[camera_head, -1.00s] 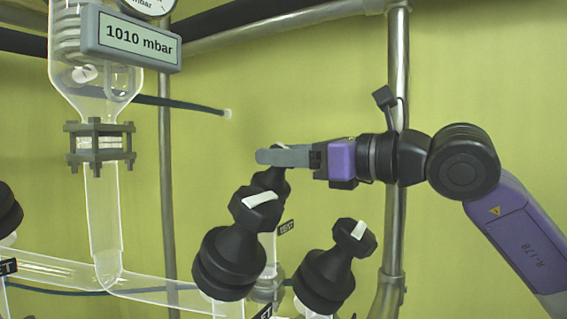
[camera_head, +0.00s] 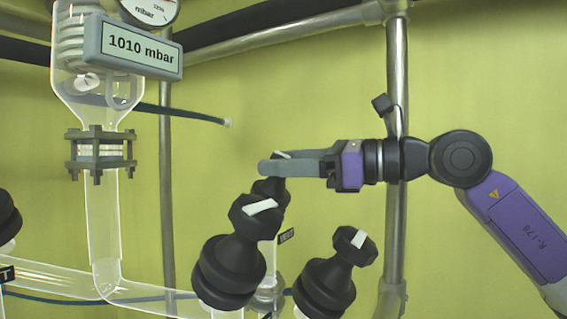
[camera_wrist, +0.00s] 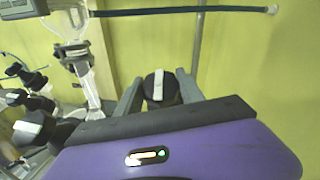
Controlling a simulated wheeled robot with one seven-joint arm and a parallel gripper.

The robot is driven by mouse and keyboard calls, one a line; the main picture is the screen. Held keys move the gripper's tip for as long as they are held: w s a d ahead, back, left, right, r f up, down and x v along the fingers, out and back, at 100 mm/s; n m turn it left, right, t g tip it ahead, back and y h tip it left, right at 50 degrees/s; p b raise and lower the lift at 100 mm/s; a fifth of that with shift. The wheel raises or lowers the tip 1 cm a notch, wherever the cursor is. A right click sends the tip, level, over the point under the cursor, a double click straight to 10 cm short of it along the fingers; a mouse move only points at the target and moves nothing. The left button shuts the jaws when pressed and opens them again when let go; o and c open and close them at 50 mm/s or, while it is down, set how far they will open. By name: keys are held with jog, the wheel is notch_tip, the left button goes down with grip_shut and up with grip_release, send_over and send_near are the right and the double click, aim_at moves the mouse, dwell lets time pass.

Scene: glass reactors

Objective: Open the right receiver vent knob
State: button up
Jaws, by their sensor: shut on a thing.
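The vent knob (camera_head: 268,192) is black with a white mark on top. It is the rearmost of the black knobs in the head view, with a small label (camera_head: 287,236) beside its stem. My gripper (camera_head: 276,163) reaches in from the right and is shut on the knob's top, one finger on each side. In the wrist view the knob (camera_wrist: 157,92) sits between the two grey fingers, its white stripe running along the fingers. The fingers hide part of the knob's top in the head view.
Two larger black valve knobs stand close in front, one at the left (camera_head: 230,265) and one at the right (camera_head: 330,280). A glass column (camera_head: 104,230) and a 1010 mbar display (camera_head: 140,48) are at the left. A metal post (camera_head: 397,100) stands behind my arm.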

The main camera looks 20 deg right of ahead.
jog(key=o, duration=1.4)
jog(key=shift+m+t+h, duration=0.3)
jog(key=shift+m, duration=0.1)
